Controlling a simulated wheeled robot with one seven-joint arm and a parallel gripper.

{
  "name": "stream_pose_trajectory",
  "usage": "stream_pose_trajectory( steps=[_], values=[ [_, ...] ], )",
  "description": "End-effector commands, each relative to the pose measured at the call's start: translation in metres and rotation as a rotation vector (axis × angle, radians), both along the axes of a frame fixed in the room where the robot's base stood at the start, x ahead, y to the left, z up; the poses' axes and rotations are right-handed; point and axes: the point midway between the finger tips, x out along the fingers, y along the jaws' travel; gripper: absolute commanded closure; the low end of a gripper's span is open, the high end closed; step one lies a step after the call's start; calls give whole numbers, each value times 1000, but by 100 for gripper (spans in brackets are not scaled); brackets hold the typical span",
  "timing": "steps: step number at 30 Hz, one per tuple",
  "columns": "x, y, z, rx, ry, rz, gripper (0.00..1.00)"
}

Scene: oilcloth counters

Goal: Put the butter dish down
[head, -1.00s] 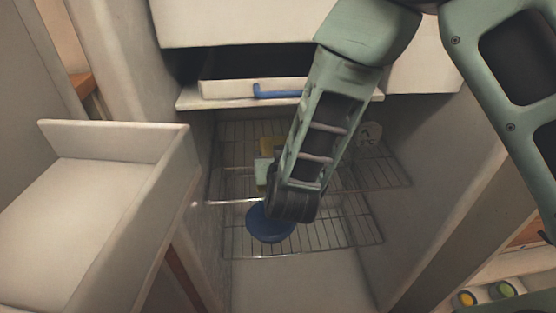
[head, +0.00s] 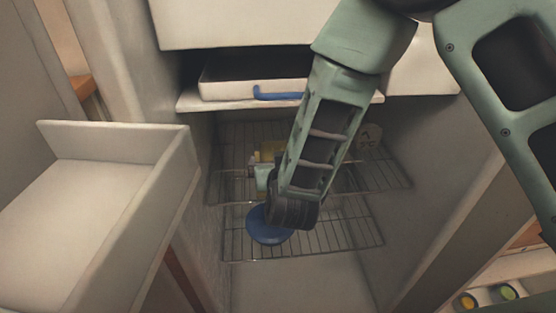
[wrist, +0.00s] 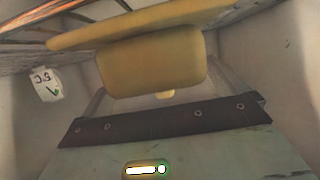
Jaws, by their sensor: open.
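The yellow butter dish (head: 267,150) is on the upper wire shelf inside the fridge, partly hidden by my arm in the head view. In the wrist view the butter dish (wrist: 150,62) appears upside down, with its flat base towards the wire shelf and its small knob pointing the other way. My gripper (head: 261,163) is at the dish with its jaws open. In the wrist view, grey fingers show on either side of the dish's lid. Whether a finger still touches it I cannot tell.
A blue bowl (head: 266,226) sits on the lower wire shelf (head: 335,236), just below my wrist. A white drawer (head: 250,88) with a blue handle is above. The open fridge door (head: 125,200) is at left. A white label (head: 370,137) hangs at the right.

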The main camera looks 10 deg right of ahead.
Motion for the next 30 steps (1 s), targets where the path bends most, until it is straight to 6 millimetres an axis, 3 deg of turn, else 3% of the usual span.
stream_pose_trajectory(
  steps=[9, 15, 26, 30],
  values=[
    [-62, 1, 24, 1, -1, 6, 2],
    [-92, 1, 34, 1, -1, 4, 2],
    [-105, 1, 39, 8, 10, 8, 2],
    [-106, 12, 40, 55, 84, 64, 2]
  ],
)
